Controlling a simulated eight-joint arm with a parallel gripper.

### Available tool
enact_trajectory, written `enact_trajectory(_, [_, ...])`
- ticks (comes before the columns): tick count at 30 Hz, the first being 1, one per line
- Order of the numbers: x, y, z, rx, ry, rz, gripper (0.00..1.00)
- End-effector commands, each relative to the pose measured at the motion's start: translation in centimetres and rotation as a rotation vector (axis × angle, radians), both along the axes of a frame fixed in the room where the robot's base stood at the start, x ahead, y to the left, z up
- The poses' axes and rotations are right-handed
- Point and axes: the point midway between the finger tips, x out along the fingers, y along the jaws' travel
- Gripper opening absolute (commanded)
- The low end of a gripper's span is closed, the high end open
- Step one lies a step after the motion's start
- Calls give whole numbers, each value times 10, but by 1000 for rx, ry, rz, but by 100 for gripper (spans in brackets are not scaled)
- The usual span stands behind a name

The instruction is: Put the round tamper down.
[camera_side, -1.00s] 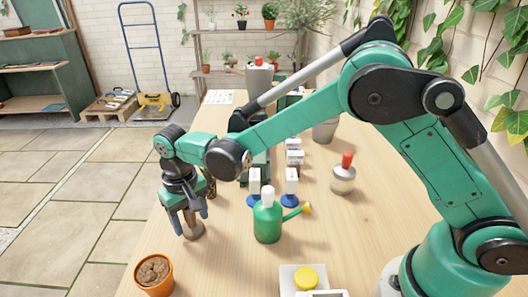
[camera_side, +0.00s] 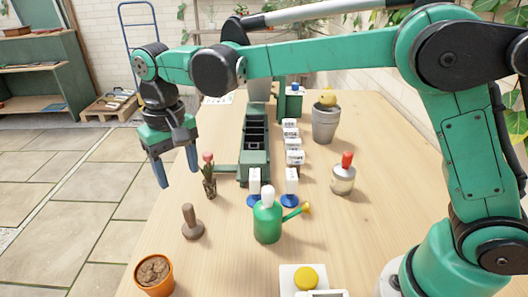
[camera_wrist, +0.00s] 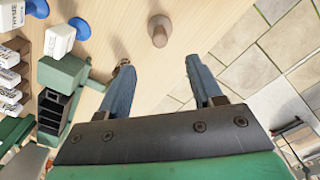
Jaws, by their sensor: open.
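The round tamper (camera_side: 191,223) is brown, with a knob handle and a wider round foot. It stands upright on the wooden table near the left edge, behind the orange pot. My gripper (camera_side: 177,178) is open and empty, above and a little left of the tamper, clear of it. In the wrist view the tamper (camera_wrist: 158,29) shows beyond the two blue fingers of my gripper (camera_wrist: 164,85), with nothing between them.
An orange pot of soil (camera_side: 154,275) stands at the front left. The table around the tamper is clear.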

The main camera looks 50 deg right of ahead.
Motion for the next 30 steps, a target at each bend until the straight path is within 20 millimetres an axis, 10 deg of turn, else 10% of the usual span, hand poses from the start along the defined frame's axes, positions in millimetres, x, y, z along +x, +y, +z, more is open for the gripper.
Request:
enact_trajectory(14, [-50, -86, 38, 58, -279, -8, 59])
enact_trajectory(30, [-121, -152, 3, 0, -618, -1, 59])
